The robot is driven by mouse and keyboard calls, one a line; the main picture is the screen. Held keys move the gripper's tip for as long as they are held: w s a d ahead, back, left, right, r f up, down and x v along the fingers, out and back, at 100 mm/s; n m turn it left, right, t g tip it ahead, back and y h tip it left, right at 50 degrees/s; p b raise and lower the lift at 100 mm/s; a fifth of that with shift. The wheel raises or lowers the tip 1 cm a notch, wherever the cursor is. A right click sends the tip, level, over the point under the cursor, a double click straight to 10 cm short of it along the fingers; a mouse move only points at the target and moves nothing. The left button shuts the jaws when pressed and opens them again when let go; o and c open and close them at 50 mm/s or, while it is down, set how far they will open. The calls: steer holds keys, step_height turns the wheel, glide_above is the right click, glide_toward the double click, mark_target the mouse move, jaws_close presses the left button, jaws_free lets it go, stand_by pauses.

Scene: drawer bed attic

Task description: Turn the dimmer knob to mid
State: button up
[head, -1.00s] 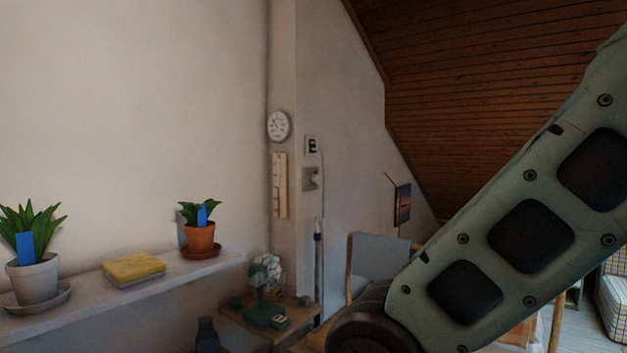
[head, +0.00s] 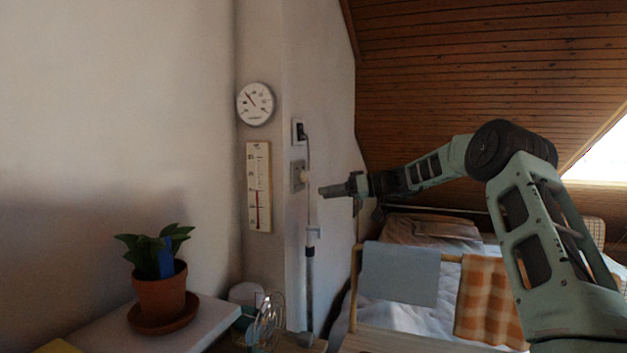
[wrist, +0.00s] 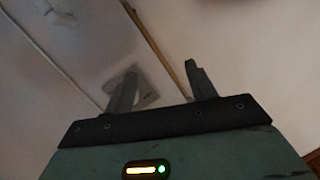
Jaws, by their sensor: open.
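The dimmer knob (head: 305,176) is a small pale round knob on a grey wall plate (head: 297,178), on the narrow wall face beside the corner. My gripper (head: 322,191) is open and empty, just right of the knob and slightly lower in the head view, pointing at the wall. Whether it touches the knob I cannot tell. The knob itself is not clear there.
A switch or socket plate (head: 298,131) sits above the knob. An upright pole (head: 310,262) stands below it, near the wall. A thermometer (head: 258,187) and round gauge (head: 255,104) hang to the left. A potted plant (head: 162,295) stands on the shelf.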

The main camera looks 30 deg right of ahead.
steer(key=s+d+r+t, duration=0.1)
steer(key=d+r+t, duration=0.2)
steer(key=d, duration=0.9)
steer(key=p, duration=1)
glide_toward(308, 176)
steer(key=shift+t+h, duration=0.3)
steer(key=x, duration=0.7)
steer(key=shift+w+a, duration=0.45)
steer(key=c, duration=1)
